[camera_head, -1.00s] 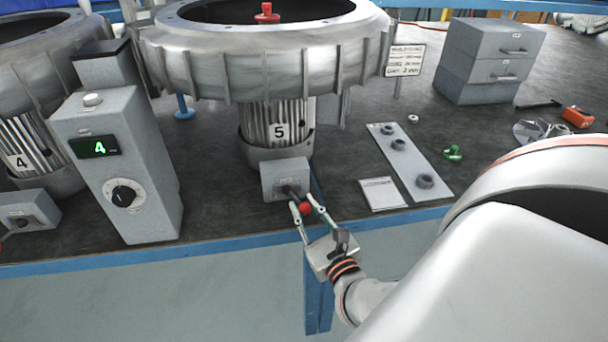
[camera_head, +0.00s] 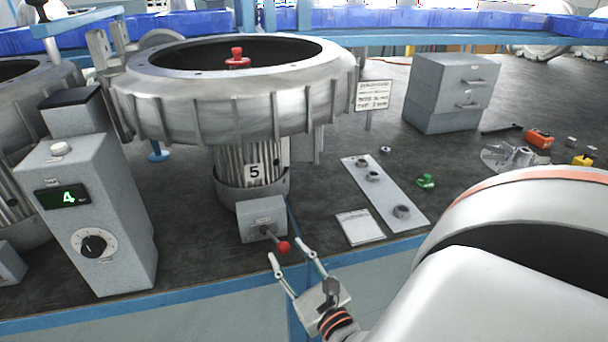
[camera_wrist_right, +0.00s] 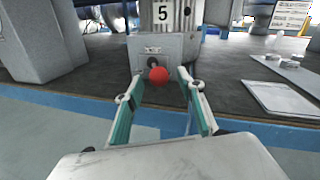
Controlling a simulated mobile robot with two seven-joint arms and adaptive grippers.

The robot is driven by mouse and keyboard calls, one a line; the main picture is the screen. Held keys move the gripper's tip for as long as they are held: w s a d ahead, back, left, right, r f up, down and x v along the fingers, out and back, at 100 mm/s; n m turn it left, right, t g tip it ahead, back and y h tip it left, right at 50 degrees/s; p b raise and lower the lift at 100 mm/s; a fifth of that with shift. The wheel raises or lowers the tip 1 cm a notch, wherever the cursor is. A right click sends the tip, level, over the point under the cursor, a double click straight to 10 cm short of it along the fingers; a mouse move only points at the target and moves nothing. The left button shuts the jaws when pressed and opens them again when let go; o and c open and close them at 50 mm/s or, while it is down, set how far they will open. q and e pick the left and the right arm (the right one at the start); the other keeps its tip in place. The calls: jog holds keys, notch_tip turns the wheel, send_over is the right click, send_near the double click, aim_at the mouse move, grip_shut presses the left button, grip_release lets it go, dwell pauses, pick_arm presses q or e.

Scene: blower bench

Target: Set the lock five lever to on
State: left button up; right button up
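The lock five lever is a dark rod with a red ball knob (camera_head: 283,247) on a grey switch box (camera_head: 262,217) at the foot of the blower marked 5 (camera_head: 254,172). The rod points out toward the front right and slightly down in the head view. My right gripper (camera_head: 290,252) is open with its fingers pointing at the box, one on each side in front of the knob. In the right wrist view the red knob (camera_wrist_right: 159,75) shows between and just beyond the fingertips, apart from them. My left gripper is not in view.
A grey control box (camera_head: 100,220) with a green 4 display and a dial stands left of the switch box. A white card (camera_head: 359,227) and a plate with dark rings (camera_head: 385,192) lie to the right. The blue bench edge (camera_head: 200,291) runs below.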

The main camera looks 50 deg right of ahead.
jog(key=v, duration=0.8)
jog(key=shift+s, duration=0.35)
jog(key=shift+a+r, duration=0.1)
